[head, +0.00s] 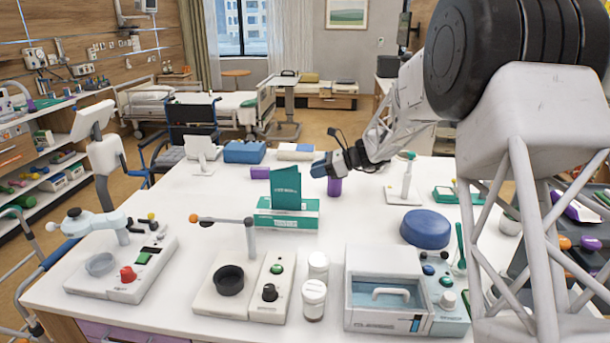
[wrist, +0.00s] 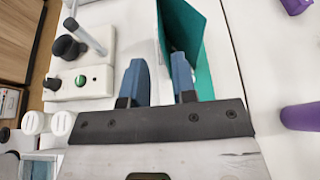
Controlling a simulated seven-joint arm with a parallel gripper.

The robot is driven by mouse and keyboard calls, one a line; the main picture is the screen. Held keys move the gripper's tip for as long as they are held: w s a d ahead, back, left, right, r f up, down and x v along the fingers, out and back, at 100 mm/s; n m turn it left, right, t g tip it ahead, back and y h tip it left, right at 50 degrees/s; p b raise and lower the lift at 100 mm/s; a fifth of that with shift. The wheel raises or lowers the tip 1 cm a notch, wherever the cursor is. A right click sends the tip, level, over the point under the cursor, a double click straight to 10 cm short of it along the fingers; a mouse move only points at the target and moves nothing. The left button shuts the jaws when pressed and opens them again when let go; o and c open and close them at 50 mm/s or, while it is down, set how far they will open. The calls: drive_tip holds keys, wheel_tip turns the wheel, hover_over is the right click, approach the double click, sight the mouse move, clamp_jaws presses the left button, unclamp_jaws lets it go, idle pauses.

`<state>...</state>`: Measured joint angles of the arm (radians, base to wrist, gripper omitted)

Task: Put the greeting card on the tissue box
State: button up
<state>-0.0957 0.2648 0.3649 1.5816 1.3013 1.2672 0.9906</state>
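The greeting card (head: 286,187) is dark green and stands upright, partly opened, on the tissue box (head: 290,219), a teal and white box lying on the table. My gripper (head: 318,168) is just right of the card in the head view, with a small gap between them. In the wrist view the fingers (wrist: 158,82) are spread apart with nothing gripped between them. The card (wrist: 192,28) shows there beyond the fingertips, and the right finger covers part of it. The tissue box is hard to tell from the card in that view.
A purple cylinder (head: 334,187) stands close to my gripper on the right. A blue round object (head: 426,229) is farther right. Devices with knobs (head: 240,285) and white jars (head: 314,298) line the front. Bare table (head: 362,219) lies right of the box.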

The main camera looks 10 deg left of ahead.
drive_tip(key=shift+v, duration=1.65)
drive_tip(key=shift+s, duration=0.1)
drive_tip(key=s+d+r+n+h, duration=0.2)
drive_tip(key=s+d+r+n, duration=0.1)
drive_tip(key=s, duration=0.6)
drive_tip(key=s+d+r+n+h, duration=0.2)
drive_tip(key=s+d+n, duration=0.15)
drive_tip(key=s, duration=0.65)
drive_tip(key=s+d+r+n+h, duration=0.2)
drive_tip(key=s+d+r+h, duration=0.15)
drive_tip(key=s, duration=0.55)
drive_tip(key=s+d+f+n+t+h, duration=0.1)
drive_tip(key=s+d+n+h, duration=0.1)
drive_tip(key=s, duration=0.7)
drive_tip(key=s+d+f+n+h, duration=0.2)
drive_tip(key=s+d+n, duration=0.2)
drive_tip(key=s, duration=0.5)
drive_tip(key=s+d+f+n+t+h, duration=0.1)
drive_tip(key=s+d+f+n+h, duration=0.1)
drive_tip(key=s+d, duration=0.4)
drive_tip(key=s+n, duration=0.1)
drive_tip(key=s, duration=0.2)
drive_tip(key=shift+s+t, duration=0.3)
